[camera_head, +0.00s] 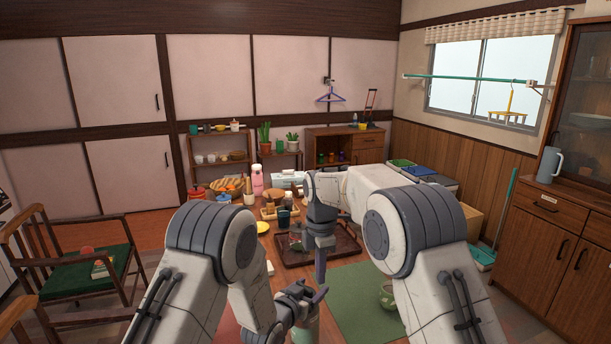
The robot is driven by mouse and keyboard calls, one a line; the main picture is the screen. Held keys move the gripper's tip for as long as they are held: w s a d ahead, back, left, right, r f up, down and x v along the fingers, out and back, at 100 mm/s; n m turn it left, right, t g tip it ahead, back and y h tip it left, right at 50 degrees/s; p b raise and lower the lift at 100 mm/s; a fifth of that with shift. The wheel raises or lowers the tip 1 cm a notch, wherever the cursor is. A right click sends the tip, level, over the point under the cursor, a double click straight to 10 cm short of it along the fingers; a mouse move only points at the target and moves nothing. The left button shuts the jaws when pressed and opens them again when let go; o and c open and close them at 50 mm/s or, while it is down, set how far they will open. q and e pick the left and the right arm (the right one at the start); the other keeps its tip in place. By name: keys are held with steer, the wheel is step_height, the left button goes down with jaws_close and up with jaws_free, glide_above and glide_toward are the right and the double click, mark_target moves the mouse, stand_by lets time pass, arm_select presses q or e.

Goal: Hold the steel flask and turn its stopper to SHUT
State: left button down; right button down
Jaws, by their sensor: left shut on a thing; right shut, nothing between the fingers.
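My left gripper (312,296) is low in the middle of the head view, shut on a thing. A pale grey-green cylinder (305,331) shows just below it, cut off by the bottom edge; it appears to be the steel flask, but little of it shows. I cannot make out its stopper or any SHUT mark. My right gripper (320,279) points down just above the left one, with its purple fingers shut and empty. It is too small to tell whether it touches anything.
The low table (345,213) beyond my grippers is crowded with a dark tray (352,248), a pink bottle (257,182) and a basket of bread (226,184). A green mat (365,315) lies at right, with a green pot (387,296). A chair (85,270) stands at left.

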arm_select(q)
steer(key=shift+f, duration=0.1)
arm_select(e)
step_height(320, 180, up, 3)
steer(key=shift+r, duration=0.15)
arm_select(q)
jaws_free()
